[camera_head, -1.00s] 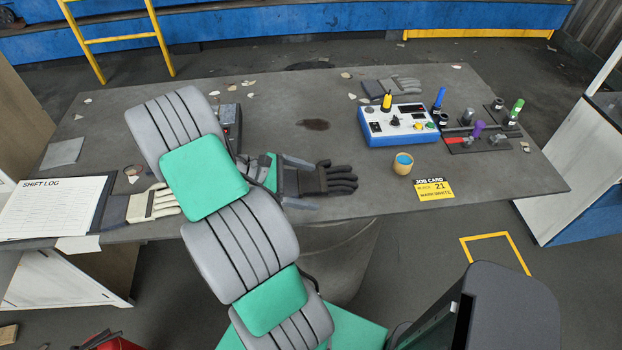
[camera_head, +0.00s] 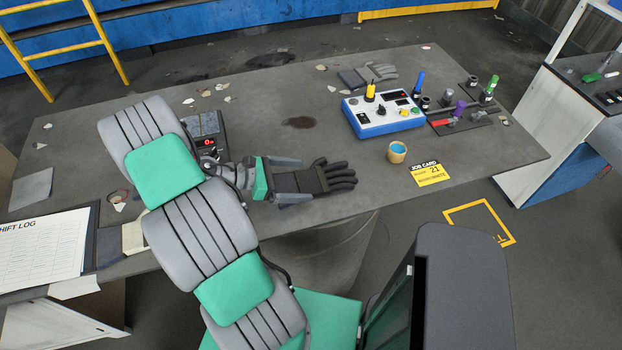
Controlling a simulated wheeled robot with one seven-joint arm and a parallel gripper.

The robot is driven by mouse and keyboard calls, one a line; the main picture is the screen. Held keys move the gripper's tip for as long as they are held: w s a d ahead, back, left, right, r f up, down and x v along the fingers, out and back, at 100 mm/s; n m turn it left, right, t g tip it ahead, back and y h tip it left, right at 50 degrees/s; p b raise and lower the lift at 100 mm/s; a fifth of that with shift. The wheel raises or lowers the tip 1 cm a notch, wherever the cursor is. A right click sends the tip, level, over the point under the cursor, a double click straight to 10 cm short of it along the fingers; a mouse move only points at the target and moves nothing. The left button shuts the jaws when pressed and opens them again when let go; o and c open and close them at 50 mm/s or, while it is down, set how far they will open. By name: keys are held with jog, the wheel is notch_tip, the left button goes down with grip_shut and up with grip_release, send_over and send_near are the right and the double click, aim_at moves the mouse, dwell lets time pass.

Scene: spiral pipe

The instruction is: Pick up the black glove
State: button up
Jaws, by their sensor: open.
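The black glove (camera_head: 335,178) lies flat on the grey table (camera_head: 300,95) near its front edge, fingers pointing right. My gripper (camera_head: 303,181) is at the glove's cuff end, reaching in from the left. Its two grey fingers are apart, one on the far side and one on the near side of the cuff. The cuff shows between them. I cannot tell whether either finger touches the glove or how high the fingers are above the table.
A grey glove (camera_head: 368,75) lies at the back. A cream glove (camera_head: 134,236) is mostly hidden by my arm. A display device (camera_head: 207,130) stands left.

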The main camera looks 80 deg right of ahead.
aim_at(313, 179)
jog(key=x, duration=0.2)
jog(key=shift+s+d+f, duration=0.1)
jog(key=shift+s, duration=0.2)
jog(key=shift+c, duration=0.3)
jog(key=c, duration=1.2)
